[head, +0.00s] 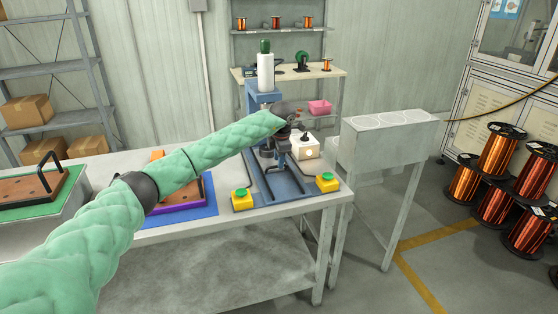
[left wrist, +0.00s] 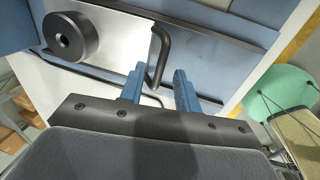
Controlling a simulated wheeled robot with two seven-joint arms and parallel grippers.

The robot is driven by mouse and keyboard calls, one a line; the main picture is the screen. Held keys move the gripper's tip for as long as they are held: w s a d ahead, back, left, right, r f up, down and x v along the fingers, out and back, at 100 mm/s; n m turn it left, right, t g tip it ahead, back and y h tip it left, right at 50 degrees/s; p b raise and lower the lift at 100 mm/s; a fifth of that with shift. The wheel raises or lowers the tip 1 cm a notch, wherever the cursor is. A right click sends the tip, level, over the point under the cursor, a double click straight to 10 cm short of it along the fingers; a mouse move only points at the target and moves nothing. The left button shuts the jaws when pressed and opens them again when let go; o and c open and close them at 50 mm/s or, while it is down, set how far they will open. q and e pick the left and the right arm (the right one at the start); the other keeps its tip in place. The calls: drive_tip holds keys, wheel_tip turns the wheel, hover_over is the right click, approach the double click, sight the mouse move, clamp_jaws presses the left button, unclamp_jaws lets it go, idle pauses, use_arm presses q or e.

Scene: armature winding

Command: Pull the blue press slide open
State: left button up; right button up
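The blue press (head: 262,98) stands on the table, with a blue base (head: 264,184) running toward the front edge. My left arm reaches across to it, and my left gripper (head: 290,138) is close to the press, partly hidden by the arm. In the left wrist view the two blue fingers of my left gripper (left wrist: 159,88) are apart. A black bent handle (left wrist: 164,45) on a silver plate (left wrist: 118,38) shows between and beyond the fingertips. I cannot tell whether a finger touches it. My right gripper is not in view.
Yellow boxes with green buttons (head: 242,199) (head: 326,182) flank the base's front. A white block (head: 305,146) is right of the press. A grey stand (head: 392,140) is further right. Wire spools (head: 497,155) stand at far right. A blue mat (head: 200,211) lies left.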

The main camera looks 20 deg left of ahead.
use_arm(q)
drive_tip(key=shift+w+f, duration=0.1)
drive_tip(key=shift+f, duration=0.7)
clamp_jaws()
